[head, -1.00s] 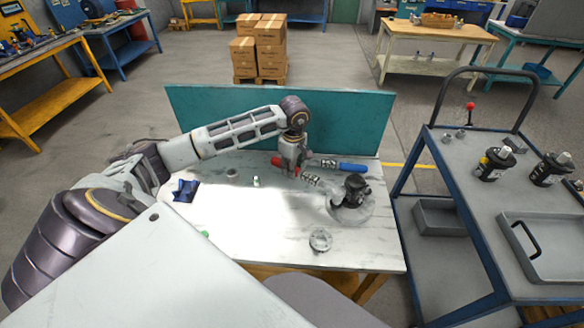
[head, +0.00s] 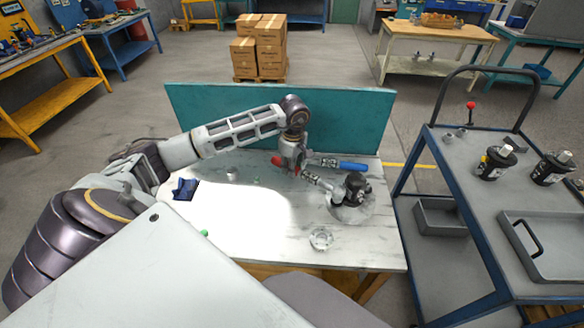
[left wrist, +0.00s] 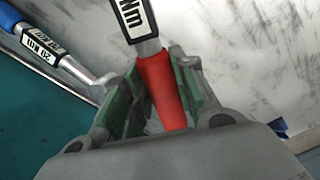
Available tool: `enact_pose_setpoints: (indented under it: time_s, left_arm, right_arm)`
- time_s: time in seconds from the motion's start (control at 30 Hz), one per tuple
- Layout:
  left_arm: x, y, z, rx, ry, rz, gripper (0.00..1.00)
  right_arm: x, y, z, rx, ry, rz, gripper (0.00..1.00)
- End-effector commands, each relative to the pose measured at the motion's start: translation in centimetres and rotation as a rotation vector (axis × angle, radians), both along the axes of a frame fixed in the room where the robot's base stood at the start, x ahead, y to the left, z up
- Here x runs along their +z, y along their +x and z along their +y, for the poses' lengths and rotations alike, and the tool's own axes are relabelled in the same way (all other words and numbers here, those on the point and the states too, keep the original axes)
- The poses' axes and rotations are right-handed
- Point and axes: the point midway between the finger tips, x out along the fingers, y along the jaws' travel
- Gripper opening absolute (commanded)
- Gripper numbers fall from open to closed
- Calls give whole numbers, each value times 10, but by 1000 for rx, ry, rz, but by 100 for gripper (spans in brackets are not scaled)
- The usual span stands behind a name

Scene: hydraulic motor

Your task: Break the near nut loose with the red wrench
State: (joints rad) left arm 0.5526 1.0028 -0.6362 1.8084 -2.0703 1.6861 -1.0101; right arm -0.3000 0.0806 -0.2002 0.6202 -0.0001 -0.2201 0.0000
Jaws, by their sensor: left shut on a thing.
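My left gripper (head: 293,168) is shut on the red handle of the red wrench (head: 313,179) over the back of the table. In the left wrist view the red handle (left wrist: 161,92) sits between the finger pads. The wrench's steel shaft points right and toward the front, and its head end is close to the black hydraulic motor (head: 355,186). The motor stands on a round clear base at the table's right. I cannot make out the near nut, nor whether the wrench head is around it. My right gripper is out of view.
A blue-handled wrench (head: 345,166) lies behind, close to my gripper; it also shows in the left wrist view (left wrist: 50,44). A clear round dish (head: 321,239) is near the front edge. A blue cloth (head: 185,189) lies left. A teal panel (head: 350,118) closes the back.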

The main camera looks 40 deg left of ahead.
Motion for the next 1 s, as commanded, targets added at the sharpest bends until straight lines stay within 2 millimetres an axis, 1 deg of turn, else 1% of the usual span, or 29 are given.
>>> enact_pose_setpoints:
  time_s: [0.03, 0.1, 0.47, 1.0]
  left_arm:
    - [-7, -3, 1, 0, 6, 12, 0]
    - [-7, -4, 1, 1, 6, 13, 0]
    - [-9, -6, 0, 7, 4, 17, 0]
    - [-9, -17, -2, 69, 2, 20, 0]
  right_arm:
    - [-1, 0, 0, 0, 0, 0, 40]
    - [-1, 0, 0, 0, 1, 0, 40]
    - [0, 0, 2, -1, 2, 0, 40]
    - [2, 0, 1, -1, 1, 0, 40]
